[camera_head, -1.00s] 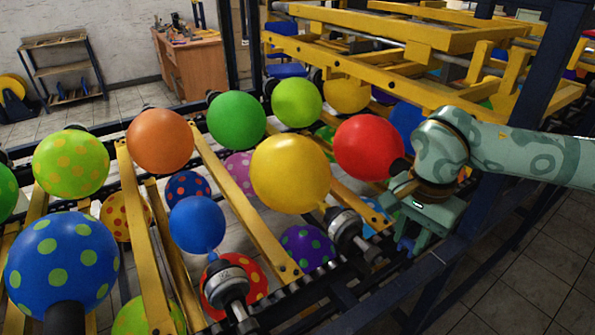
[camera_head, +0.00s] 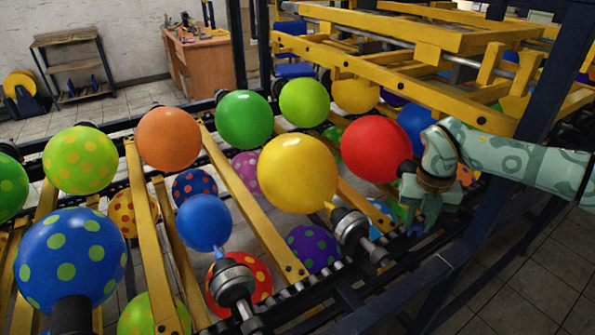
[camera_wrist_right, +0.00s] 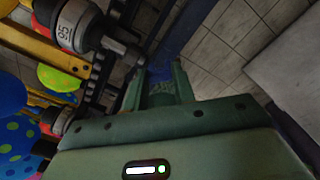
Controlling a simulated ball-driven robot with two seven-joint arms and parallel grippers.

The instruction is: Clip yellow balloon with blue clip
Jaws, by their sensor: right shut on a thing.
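The large plain yellow balloon (camera_head: 298,173) sits upright on a metal nozzle (camera_head: 351,230), its narrow neck (camera_head: 330,206) at the lower right. My right gripper (camera_head: 416,228) is to the right of that nozzle, beside the rail and below the red balloon, apart from the yellow balloon. It is shut on a small blue piece, the blue clip (camera_head: 413,230), mostly hidden by the fingers. In the right wrist view the blue clip (camera_wrist_right: 168,74) shows darkly by the fingertips (camera_wrist_right: 160,75). My left gripper is not in view.
A red balloon (camera_head: 376,149) stands just above and left of my right gripper. A small blue balloon (camera_head: 204,222) sits on a second nozzle (camera_head: 232,282). Yellow beams (camera_head: 255,205) and a dark rail (camera_head: 440,262) run through the rack. Open tiled floor (camera_head: 540,270) lies at lower right.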

